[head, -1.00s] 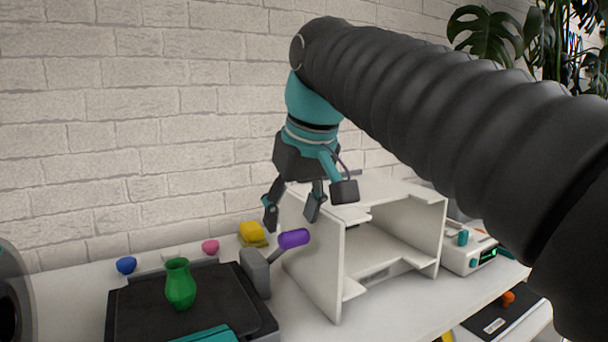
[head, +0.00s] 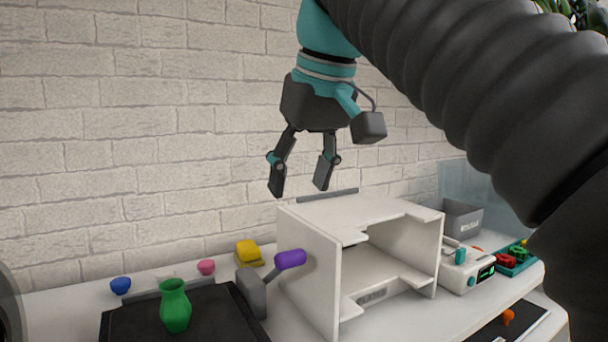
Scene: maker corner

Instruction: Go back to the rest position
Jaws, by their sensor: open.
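My gripper (head: 300,190) hangs open and empty, fingers pointing down, in the upper middle of the head view. It appears above the white open-fronted cabinet (head: 310,245), apart from it. My dark ribbed arm reaches in from the right and hides part of the wall and the right end of the bench.
A green vase (head: 175,306) stands on a black platform (head: 215,318) at lower left. A purple-ended lever (head: 289,259) rises beside it. Blue (head: 120,285), pink (head: 206,267) and yellow (head: 247,251) items sit behind. A grey bin (head: 461,218) and a white device (head: 466,270) are right.

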